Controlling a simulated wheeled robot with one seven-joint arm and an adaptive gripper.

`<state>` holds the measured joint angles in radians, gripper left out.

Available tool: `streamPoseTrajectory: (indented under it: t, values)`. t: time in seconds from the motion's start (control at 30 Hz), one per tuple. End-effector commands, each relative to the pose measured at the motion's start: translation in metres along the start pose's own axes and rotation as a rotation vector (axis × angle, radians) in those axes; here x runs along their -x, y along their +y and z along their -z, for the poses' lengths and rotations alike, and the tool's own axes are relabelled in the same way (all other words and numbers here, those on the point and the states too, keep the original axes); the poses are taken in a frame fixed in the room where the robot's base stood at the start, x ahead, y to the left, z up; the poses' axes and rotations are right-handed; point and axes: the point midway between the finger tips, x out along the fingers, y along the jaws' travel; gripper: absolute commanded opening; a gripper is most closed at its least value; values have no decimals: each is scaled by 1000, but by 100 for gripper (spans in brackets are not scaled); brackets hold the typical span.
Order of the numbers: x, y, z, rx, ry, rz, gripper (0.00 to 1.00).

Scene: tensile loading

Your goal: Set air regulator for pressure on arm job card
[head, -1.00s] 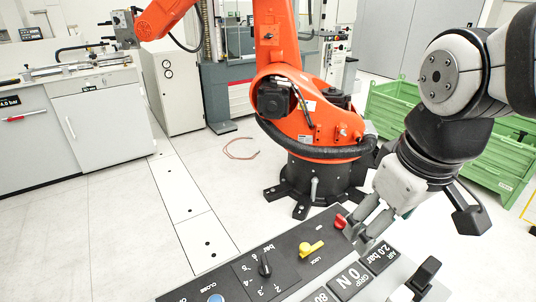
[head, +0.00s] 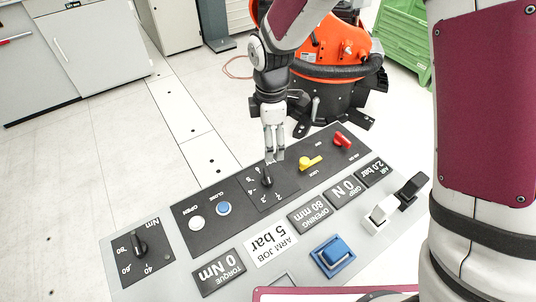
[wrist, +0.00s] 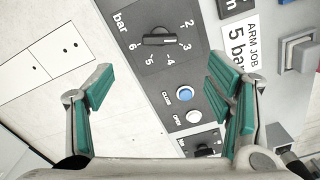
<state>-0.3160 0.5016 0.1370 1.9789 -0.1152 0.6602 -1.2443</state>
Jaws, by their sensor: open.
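The air regulator is a black knob (head: 267,180) on a dark plate with a bar scale, on the control panel. In the wrist view the knob (wrist: 160,39) lies ahead, between and beyond the fingertips; its marked end is hard to tell. The arm job card (head: 270,243) reads 5 bar; it also shows in the wrist view (wrist: 240,45). The air display (head: 375,172) reads 2.0 bar. My gripper (head: 275,158) points down just above the regulator in the head view, partly over its plate. In the wrist view its green-padded fingers (wrist: 160,80) are apart and empty.
On the panel are a yellow lock lever (head: 310,162), a red lever (head: 342,140), a blue close button (head: 224,208), a white open button (head: 197,223), a torque knob (head: 139,243) and a large blue button (head: 333,253). An orange robot (head: 335,45) stands behind.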

Motion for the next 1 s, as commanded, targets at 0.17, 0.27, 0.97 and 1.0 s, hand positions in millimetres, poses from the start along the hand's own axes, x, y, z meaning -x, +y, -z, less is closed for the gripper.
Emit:
streamPoseTrajectory:
  t: [0.17,0.27,0.97,1.0]
  values:
    - [-15,2,8,48,3,11,73]
    - [-24,1,8,48,3,12,73]
    - [-140,0,7,45,3,10,73]
    - [-143,0,7,45,3,9,73]
